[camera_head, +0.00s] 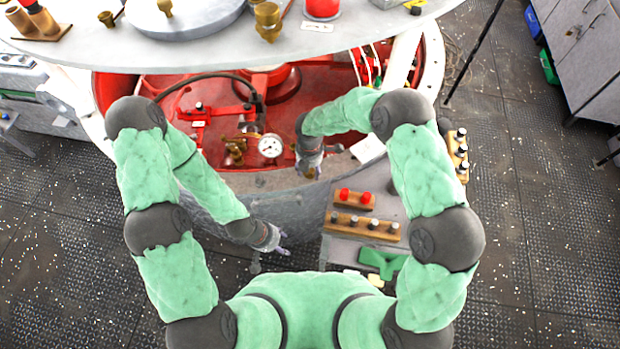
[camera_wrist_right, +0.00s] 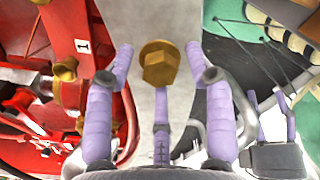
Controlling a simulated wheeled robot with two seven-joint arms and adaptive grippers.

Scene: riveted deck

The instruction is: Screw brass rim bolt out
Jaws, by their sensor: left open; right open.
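A brass hex-headed bolt (camera_wrist_right: 160,63) shows in the right wrist view, between and just beyond the spread purple fingers of my right gripper (camera_wrist_right: 157,66). A gap is visible between its head and the side fingers; its shank is hidden. In the head view my right gripper (camera_head: 308,170) is at the near rim of the red vessel, mostly covered by its own wrist. My left gripper (camera_head: 279,243) is open and empty, lower, outside the grey vessel wall. Purple fingers at the right of the wrist view appear to be its own.
A pressure gauge (camera_head: 271,145) and brass fittings (camera_head: 235,150) stand inside the red vessel (camera_head: 200,165), left of my right gripper. A grey side table (camera_head: 340,250) holds a wooden rack of pegs (camera_head: 362,226), red-topped pieces and a green block. A large white plate (camera_head: 300,45) overhangs the back.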

